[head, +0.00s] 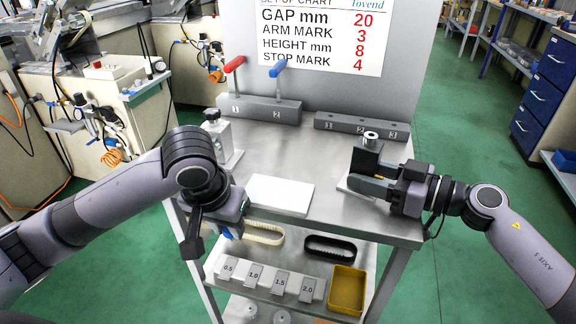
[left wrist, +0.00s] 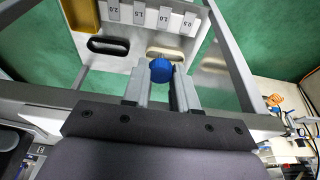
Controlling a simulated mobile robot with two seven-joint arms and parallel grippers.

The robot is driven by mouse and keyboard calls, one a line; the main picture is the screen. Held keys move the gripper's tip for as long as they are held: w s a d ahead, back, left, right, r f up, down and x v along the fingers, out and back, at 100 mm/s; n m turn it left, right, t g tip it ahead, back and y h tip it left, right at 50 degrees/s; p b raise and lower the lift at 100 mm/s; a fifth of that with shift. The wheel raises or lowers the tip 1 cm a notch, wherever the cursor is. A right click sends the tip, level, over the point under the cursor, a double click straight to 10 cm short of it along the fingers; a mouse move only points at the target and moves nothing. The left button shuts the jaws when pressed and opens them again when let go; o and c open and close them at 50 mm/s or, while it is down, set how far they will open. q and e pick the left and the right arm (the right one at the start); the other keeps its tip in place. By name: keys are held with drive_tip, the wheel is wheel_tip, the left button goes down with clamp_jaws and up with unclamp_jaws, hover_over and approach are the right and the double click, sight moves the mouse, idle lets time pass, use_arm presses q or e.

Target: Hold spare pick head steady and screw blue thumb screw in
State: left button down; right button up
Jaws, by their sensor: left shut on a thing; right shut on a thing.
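The spare pick head (head: 367,158), a dark block with a silver ring on top, stands upright on the right side of the steel bench. My right gripper (head: 372,180) is shut on its lower part, which the fingers partly hide. My left gripper (head: 232,222) is over the front left edge of the bench and points downward. The blue thumb screw shows in the left wrist view (left wrist: 160,70), held between the two fingertips. In the head view only a small piece of blue (head: 226,233) shows below the left wrist. The screw and the pick head are well apart.
A white pad (head: 279,194) lies mid-bench. A silver unit (head: 217,130) stands at the back left. A lower shelf holds numbered tags and a yellow bin (head: 346,290).

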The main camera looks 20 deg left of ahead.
sight(373, 133)
use_arm(q)
drive_tip(key=s+d+r+m+h, duration=0.15)
drive_tip(key=d+m, duration=0.25)
drive_tip(key=d, duration=0.4)
drive_tip(key=d+r+m+h, duration=0.1)
drive_tip(key=d+r+m, duration=0.25)
drive_tip(key=d, duration=0.35)
drive_tip(key=shift+n+y, duration=0.45)
drive_tip(key=shift+n, duration=0.1)
drive_tip(key=w+d+r, duration=0.2)
drive_tip(key=w+r, duration=0.2)
drive_tip(key=r, duration=0.2)
drive_tip(key=w+d+r, duration=0.2)
drive_tip(key=w+r, duration=0.3)
drive_tip(key=r, duration=0.1)
drive_tip(key=w+d+r, duration=0.2)
drive_tip(key=w+r, duration=0.3)
drive_tip(key=r, duration=0.2)
drive_tip(key=shift+w+d, duration=0.1)
drive_tip(key=shift+d, duration=0.2)
drive_tip(key=shift+w+a+r+n, duration=0.2)
drive_tip(key=shift+r+n, duration=0.1)
drive_tip(key=shift+r, duration=0.15)
drive_tip(key=shift+f+g, duration=0.1)
drive_tip(key=shift+g, duration=0.2)
